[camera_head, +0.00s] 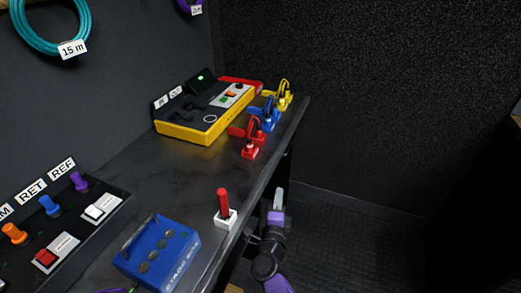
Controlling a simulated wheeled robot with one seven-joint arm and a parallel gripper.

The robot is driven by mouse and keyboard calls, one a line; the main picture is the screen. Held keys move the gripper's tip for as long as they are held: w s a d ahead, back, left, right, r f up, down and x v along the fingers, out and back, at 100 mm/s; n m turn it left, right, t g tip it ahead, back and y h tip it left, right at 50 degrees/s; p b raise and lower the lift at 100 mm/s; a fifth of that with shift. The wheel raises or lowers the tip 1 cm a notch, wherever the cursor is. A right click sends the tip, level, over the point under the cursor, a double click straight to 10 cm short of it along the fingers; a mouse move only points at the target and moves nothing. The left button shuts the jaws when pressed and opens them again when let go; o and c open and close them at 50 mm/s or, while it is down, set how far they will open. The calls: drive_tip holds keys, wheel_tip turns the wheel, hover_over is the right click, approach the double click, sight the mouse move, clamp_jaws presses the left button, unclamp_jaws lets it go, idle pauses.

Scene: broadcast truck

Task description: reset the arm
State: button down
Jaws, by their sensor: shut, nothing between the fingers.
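My gripper (279,199) is in the head view, at the lower middle, with its grey fingertips pointing up in the picture. It looks closed and I see nothing held in it. It shows beside the right edge of the dark desk (145,165), apart from the things on it. My purple and black arm runs down from it to the bottom edge of the picture.
On the desk near my gripper stand a red lever on a white base (226,216) and a blue box (157,252). Farther back are red, blue and yellow connectors (266,115) and a yellow-black console (190,131). Dark floor (345,235) at right looks clear.

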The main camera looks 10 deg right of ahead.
drive_tip(key=s+d+r+n+y+p, duration=0.1)
drive_tip(key=s+d+n, duration=0.25)
drive_tip(key=s, duration=0.55)
drive_tip(key=s+d+r+n+t+y+p, duration=0.15)
drive_tip(key=s+n, duration=0.35)
drive_tip(key=s, duration=0.5)
drive_tip(key=s+d+n+y+p, duration=0.1)
drive_tip(key=s+d+n+y, duration=0.15)
drive_tip(key=s+n, duration=0.45)
drive_tip(key=s+a+r+n+g+p, duration=0.1)
drive_tip(key=s+a+r+n+g, duration=0.1)
drive_tip(key=s+r, duration=0.6)
drive_tip(key=s+a+r+n+g+y+p, duration=0.1)
drive_tip(key=s+r+n, duration=0.3)
drive_tip(key=s+r, duration=0.5)
drive_tip(key=s+a+p, duration=0.1)
drive_tip(key=s, duration=0.7)
drive_tip(key=shift+a+r+n+g, duration=0.25)
drive_tip(key=shift+a+n+g, duration=0.1)
